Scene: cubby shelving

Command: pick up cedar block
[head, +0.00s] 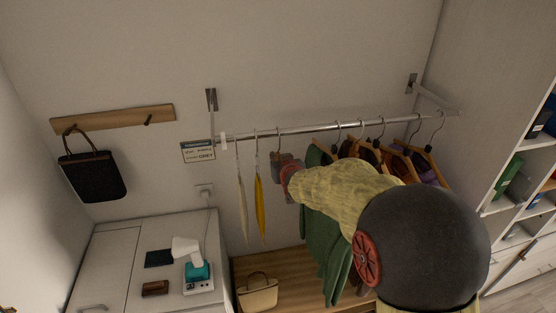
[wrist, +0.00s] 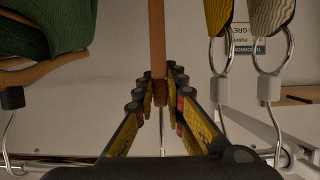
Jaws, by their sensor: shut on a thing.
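The cedar block (wrist: 157,40) is a narrow reddish-brown piece in the wrist view, seen between the fingers of my gripper (wrist: 159,88). The fingers are shut on it from both sides. A thin metal hook runs from the block toward the rod, and the wrist picture looks upside down. In the head view my arm reaches to the hanging rod (head: 320,129), just left of the green garment. There the block is hidden behind my wrist, though a hook shows above it on the rod.
A pale hanging piece (head: 241,205) and a yellow one (head: 260,205) hang close on the left. A green garment (head: 322,245) and several hangers crowd the right. Below are a wooden bench (head: 300,275) with a cream bag (head: 257,292), and a white cabinet (head: 120,255).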

